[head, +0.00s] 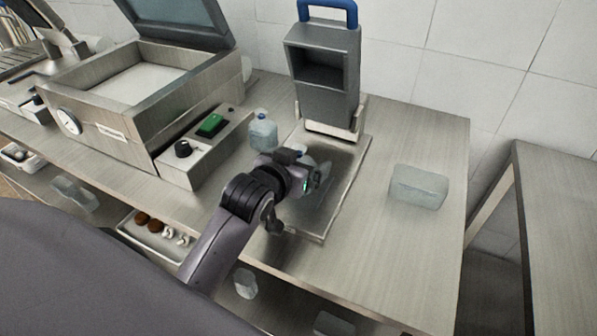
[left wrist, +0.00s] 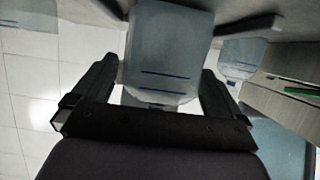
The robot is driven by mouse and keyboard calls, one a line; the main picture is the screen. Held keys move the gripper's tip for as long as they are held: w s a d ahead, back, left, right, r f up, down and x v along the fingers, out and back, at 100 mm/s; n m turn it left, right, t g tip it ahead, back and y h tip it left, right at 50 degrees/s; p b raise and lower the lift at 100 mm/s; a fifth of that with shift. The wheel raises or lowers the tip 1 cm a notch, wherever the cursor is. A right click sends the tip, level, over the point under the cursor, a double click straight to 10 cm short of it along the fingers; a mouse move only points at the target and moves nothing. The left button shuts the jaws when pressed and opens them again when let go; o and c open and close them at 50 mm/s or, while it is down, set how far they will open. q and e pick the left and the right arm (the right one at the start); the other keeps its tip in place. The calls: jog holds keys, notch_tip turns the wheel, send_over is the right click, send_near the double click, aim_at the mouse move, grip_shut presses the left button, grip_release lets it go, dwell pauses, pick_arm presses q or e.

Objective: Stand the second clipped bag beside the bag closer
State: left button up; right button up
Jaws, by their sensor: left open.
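The bag closer (head: 322,75) is a grey upright machine with a blue handle, standing at the back of a metal plate (head: 325,210). One clear bag with a blue clip (head: 263,132) stands upright left of the plate; it also shows at the right of the left wrist view (left wrist: 240,58). My left gripper (head: 314,182) is open over the plate, in front of the closer. A second clear bag (left wrist: 165,50) is between its spread fingers in the left wrist view, with dark blue lines across it. In the head view the gripper mostly hides this bag. My right gripper is out of view.
The tabletop between plate and basket is clear.

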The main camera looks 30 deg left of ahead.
pick_arm(q)
jog(key=shift+w+f, duration=0.25)
jog(key=shift+w, duration=0.35)
